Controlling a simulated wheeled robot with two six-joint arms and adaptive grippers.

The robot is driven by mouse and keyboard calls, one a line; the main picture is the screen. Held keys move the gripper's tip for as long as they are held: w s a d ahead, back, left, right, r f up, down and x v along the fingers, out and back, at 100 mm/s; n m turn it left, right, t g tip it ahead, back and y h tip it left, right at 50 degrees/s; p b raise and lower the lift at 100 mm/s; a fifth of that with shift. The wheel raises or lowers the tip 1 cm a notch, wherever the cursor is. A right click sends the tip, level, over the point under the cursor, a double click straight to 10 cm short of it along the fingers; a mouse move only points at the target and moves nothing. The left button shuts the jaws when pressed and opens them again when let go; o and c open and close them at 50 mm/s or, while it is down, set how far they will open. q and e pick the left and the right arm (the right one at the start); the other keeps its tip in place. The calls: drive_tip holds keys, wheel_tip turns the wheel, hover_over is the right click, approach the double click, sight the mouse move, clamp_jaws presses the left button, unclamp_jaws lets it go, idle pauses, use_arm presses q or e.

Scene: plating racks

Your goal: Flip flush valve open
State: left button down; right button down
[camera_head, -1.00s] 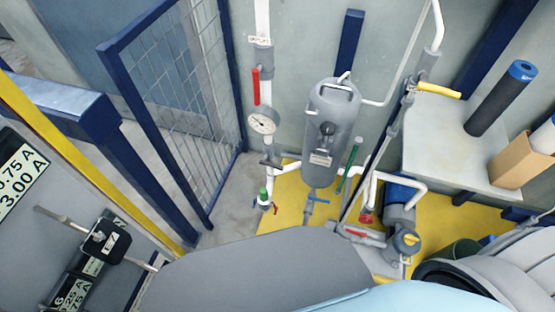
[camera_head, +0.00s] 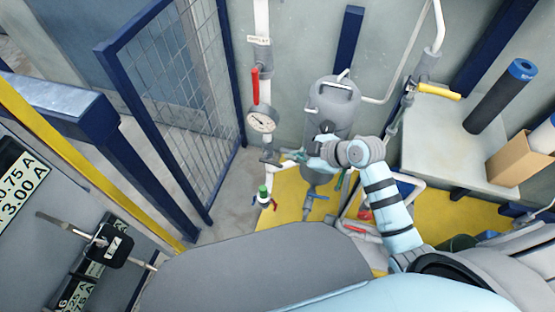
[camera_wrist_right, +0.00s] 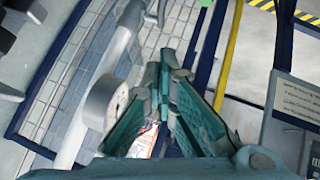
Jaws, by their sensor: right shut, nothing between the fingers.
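Several valves show in the head view, and I cannot read which is the flush valve. A red-handled valve (camera_head: 255,86) stands upright on the white pipe above the pressure gauge (camera_head: 262,119). A small red-handled valve (camera_head: 273,205) sits low beside a green cap, and a blue-handled valve (camera_head: 316,197) sits under the grey tank (camera_head: 333,100). My right gripper (camera_head: 288,154) is shut and empty in front of the tank, right of the white pipe. In the wrist view its teal fingertips (camera_wrist_right: 165,62) meet, beside the gauge (camera_wrist_right: 104,102). My left gripper is not in view.
A blue-framed mesh gate (camera_head: 190,75) stands at the left. A yellow-handled valve (camera_head: 437,90) is on the pipe at the right, by a bench (camera_head: 430,140) with cylinders and a box. My right forearm covers part of the pump area.

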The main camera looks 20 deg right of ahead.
drive_tip(key=b, duration=0.5)
approach(269, 161)
drive_tip(key=a+x, duration=0.1)
drive_tip(key=x, duration=0.3)
drive_tip(key=shift+w+d+f, duration=0.2)
drive_tip(key=shift+d+f, duration=0.1)
drive_tip(key=shift+f, duration=0.05)
